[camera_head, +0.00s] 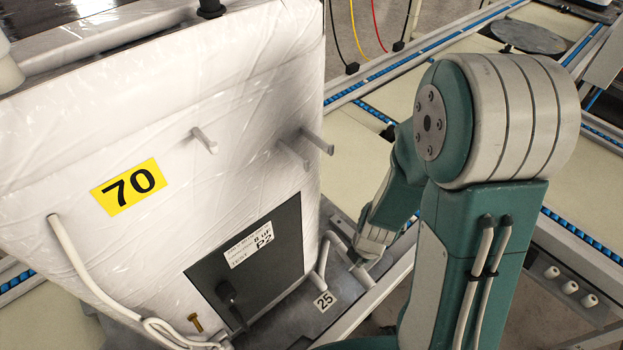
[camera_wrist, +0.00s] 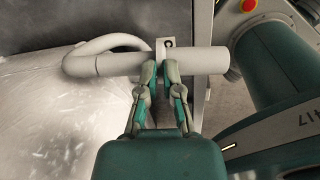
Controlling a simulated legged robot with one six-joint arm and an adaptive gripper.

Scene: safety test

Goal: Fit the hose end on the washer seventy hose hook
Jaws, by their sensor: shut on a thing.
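The washer (camera_head: 160,110) is a white, plastic-wrapped body with a yellow "70" label (camera_head: 129,187). Grey pegs stick out of its face: one at the upper middle (camera_head: 204,140) and one near the right edge (camera_head: 317,141); I cannot tell which is the hose hook. A grey hose (camera_head: 322,258) stands low at the washer's right side. In the wrist view the hose end (camera_wrist: 205,61) is a straight thick tube, and the hose bends back at the left. My gripper (camera_wrist: 158,68) is shut on it. In the head view my gripper (camera_head: 368,246) is low beside the washer, partly hidden by my arm.
A dark panel (camera_head: 250,260) with a "P2" label is on the washer's lower face. A "25" tag (camera_head: 324,301) lies on the grey base. Another hose (camera_head: 75,260) runs down the left. Blue-edged conveyors (camera_head: 440,48) lie behind.

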